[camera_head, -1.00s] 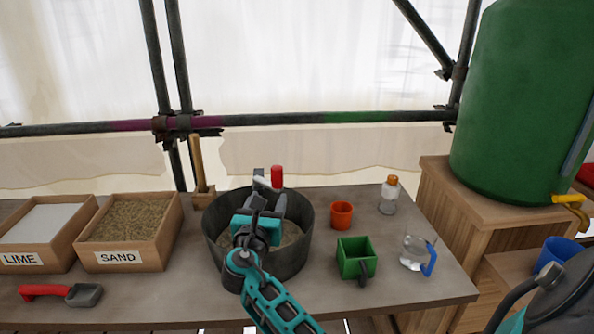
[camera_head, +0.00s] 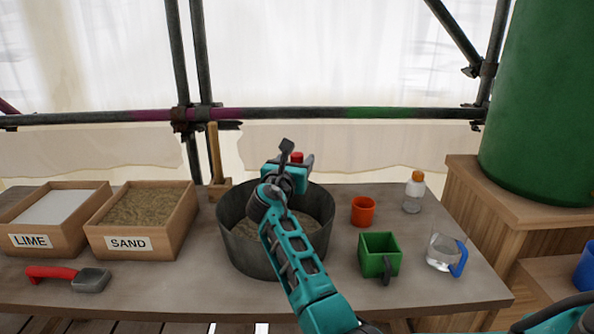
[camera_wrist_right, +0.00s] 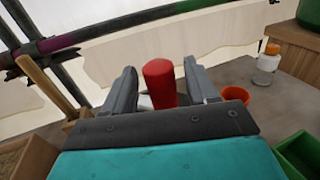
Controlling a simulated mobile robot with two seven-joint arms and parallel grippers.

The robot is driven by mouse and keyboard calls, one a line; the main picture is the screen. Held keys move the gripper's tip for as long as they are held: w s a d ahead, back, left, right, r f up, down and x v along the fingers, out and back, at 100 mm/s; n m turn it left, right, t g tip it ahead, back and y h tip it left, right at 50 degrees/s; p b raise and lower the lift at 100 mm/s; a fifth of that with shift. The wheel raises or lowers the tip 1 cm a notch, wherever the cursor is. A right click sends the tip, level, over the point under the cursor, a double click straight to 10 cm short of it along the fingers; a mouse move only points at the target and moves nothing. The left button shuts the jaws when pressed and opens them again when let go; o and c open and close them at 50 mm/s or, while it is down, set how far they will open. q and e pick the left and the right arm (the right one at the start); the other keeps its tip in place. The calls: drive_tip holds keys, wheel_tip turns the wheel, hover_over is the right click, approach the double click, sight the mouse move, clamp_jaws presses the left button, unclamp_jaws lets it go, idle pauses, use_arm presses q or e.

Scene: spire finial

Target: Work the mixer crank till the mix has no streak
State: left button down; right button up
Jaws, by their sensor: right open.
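The mixer is a dark round tub (camera_head: 236,243) on the table, with a sandy, pale mix (camera_head: 312,226) in it. My right arm hides much of the mix, so I cannot tell whether it has streaks. The crank's red handle (camera_head: 297,158) stands upright above the tub's far side. It also shows in the right wrist view (camera_wrist_right: 160,82). My right gripper (camera_head: 291,160) is over the tub with its jaws open. In the right wrist view its fingers stand apart on either side of the red handle, with gaps visible. My left gripper is out of view.
Boxes of lime (camera_head: 52,208) and sand (camera_head: 145,212) and a red-handled scoop (camera_head: 70,277) are at left. An orange cup (camera_head: 363,210), green box scoop (camera_head: 379,255), jug (camera_head: 443,251) and bottle (camera_head: 414,192) are at right. A mallet-like tool (camera_head: 217,170) stands behind.

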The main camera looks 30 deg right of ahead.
drive_tip(key=shift+w+d, duration=0.35)
clamp_jaws()
idle(0.4)
